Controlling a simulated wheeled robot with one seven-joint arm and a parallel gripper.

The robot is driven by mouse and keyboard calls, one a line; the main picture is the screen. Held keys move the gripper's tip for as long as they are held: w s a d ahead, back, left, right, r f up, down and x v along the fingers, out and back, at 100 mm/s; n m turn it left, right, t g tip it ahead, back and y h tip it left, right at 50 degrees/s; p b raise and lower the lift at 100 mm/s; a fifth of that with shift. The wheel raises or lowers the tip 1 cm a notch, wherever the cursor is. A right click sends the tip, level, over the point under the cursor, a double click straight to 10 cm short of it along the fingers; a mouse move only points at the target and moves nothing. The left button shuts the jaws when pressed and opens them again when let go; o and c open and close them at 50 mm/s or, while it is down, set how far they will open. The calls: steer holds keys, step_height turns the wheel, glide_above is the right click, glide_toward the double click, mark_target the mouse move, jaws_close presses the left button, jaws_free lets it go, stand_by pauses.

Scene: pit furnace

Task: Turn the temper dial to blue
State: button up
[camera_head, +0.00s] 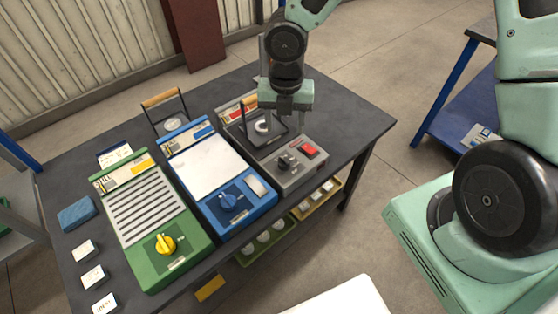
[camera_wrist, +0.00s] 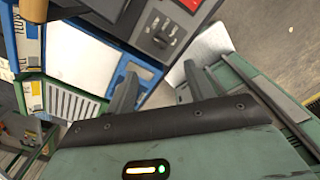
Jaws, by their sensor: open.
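Three units with dials stand on a dark table. The labels are too small to read, so I cannot tell which is the temper dial. My gripper (camera_head: 290,113) is above the far part of the grey unit, away from all three knobs. In the wrist view my gripper (camera_wrist: 160,88) is open, with nothing between its fingers.
A blue block (camera_head: 76,213) and several white labelled tiles (camera_head: 94,276) lie at the table's left. A dark stand with a white ring (camera_head: 262,127) is close beneath my gripper. Trays (camera_head: 268,242) sit under the front edge. A blue bench (camera_head: 455,110) stands right, beyond open floor.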

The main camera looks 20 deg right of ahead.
mark_target(284, 160)
step_height(284, 160, down, 14)
steer(key=b, duration=0.3)
steer(key=shift+d, duration=0.1)
steer(key=c, duration=1)
